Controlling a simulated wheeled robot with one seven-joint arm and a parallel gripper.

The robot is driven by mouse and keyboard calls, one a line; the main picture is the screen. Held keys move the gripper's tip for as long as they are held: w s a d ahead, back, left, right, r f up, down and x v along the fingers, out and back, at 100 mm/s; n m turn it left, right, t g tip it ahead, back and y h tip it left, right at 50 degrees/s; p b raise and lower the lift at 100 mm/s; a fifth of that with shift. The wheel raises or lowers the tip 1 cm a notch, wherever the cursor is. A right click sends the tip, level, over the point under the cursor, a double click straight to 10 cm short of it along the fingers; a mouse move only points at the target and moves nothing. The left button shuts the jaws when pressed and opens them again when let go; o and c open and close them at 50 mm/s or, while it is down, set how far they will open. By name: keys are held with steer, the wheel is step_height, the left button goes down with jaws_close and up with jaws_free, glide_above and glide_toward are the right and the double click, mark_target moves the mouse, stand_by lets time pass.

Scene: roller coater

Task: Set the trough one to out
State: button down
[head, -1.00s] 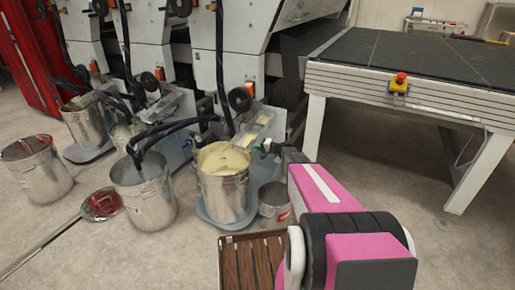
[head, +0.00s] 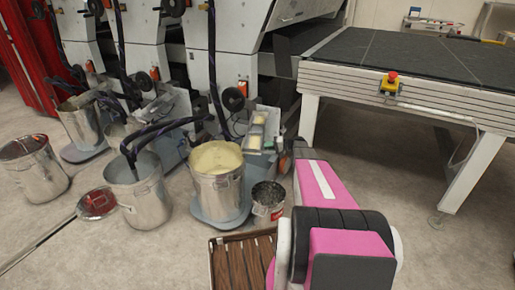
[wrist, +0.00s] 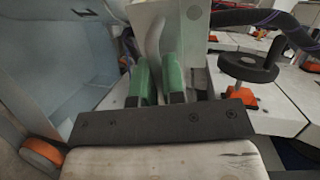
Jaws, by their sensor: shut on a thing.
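Trough one (head: 257,119) is a narrow grey tray with cream-coloured fluid in it, low on the nearest machine unit. It sits above and to the right of the bucket of cream fluid. My gripper (wrist: 157,82) has green finger pads, shut on a pale curved bar (wrist: 155,42) that looks like the trough's handle. In the head view my gripper (head: 281,142) is at the trough's right side, small and partly hidden by my pink arm. I cannot tell from these views how far out the trough sits.
A bucket of cream fluid (head: 216,158) and a small open can (head: 268,196) stand below the trough. A black hand knob (wrist: 250,64) is right of my fingers in the wrist view. A conveyor table (head: 400,65) with a red stop button stands to the right.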

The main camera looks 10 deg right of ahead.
steer(key=d+n+g, duration=0.2)
steer(key=d+g, duration=0.1)
steer(key=d, duration=0.4)
steer(key=shift+n+y, duration=0.3)
steer(key=shift+y, duration=0.1)
steer(key=shift+d, duration=0.25)
steer(key=c, duration=1.2)
jaws_free()
steer(key=shift+d, duration=0.1)
steer(key=shift+c, duration=0.2)
steer(key=v, duration=1)
steer(key=shift+d, duration=0.35)
steer(key=shift+r, duration=0.1)
